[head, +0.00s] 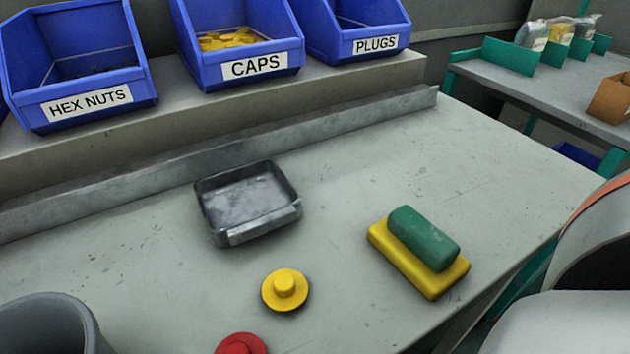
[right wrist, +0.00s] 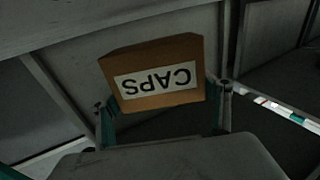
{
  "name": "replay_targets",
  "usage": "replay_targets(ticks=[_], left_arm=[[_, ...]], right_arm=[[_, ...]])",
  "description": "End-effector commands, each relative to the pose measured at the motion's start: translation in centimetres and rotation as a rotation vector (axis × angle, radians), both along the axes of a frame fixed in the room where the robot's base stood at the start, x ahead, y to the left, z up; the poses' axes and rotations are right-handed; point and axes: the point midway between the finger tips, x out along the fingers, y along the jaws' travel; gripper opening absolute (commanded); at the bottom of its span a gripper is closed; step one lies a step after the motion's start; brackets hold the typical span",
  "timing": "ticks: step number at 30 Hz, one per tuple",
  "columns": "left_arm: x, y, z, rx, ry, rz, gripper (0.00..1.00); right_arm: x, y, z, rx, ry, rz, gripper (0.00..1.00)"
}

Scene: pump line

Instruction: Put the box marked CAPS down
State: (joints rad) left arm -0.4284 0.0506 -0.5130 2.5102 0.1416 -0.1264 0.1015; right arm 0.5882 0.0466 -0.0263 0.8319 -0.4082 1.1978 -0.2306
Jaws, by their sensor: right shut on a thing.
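The brown cardboard box marked CAPS (right wrist: 150,62) shows in the right wrist view, its white label upside down. My right gripper (right wrist: 164,100) is shut on it, with a teal-padded finger at each side. The space around the box is dark there, and I cannot tell what, if anything, is under it. In the head view neither this box nor the right gripper's fingers show. My left gripper is in no view.
The grey bench (head: 340,180) bears a metal tray (head: 232,238), a yellow knob (head: 285,290), a red one (head: 241,345), a green block on a yellow block (head: 400,262) and a grey tub (head: 40,310). Blue bins (head: 240,85) line the back. A shelf table (head: 530,85) stands right.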

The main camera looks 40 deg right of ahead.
Motion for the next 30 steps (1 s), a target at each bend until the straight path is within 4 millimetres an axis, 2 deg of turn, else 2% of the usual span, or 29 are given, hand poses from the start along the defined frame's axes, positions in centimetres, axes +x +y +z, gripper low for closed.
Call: replay_targets(ticks=[1,2,17,18,19,20,30], left_arm=[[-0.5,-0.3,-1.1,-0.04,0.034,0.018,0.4],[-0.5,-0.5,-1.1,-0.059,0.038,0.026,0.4],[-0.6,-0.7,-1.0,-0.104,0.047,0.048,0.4],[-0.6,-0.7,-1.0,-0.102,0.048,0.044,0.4],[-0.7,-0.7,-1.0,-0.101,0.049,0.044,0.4],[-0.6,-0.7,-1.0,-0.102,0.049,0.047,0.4],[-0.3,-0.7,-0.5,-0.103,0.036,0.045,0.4]], right_arm=[[-0.9,0.2,-3.0,-0.026,0.051,0.005,0.55],[-0.8,0.2,-3.3,-0.028,0.051,0.006,0.55],[-0.7,0.5,-4.2,-0.027,0.048,0.008,0.55],[-0.7,0.5,-4.3,-0.027,0.049,0.008,0.52],[-0.7,0.5,-4.2,-0.026,0.047,0.007,0.85],[-0.7,0.4,-4.2,-0.025,0.047,0.007,0.92],[-0.4,0.2,-3.5,-0.022,0.035,0.005,0.93]])
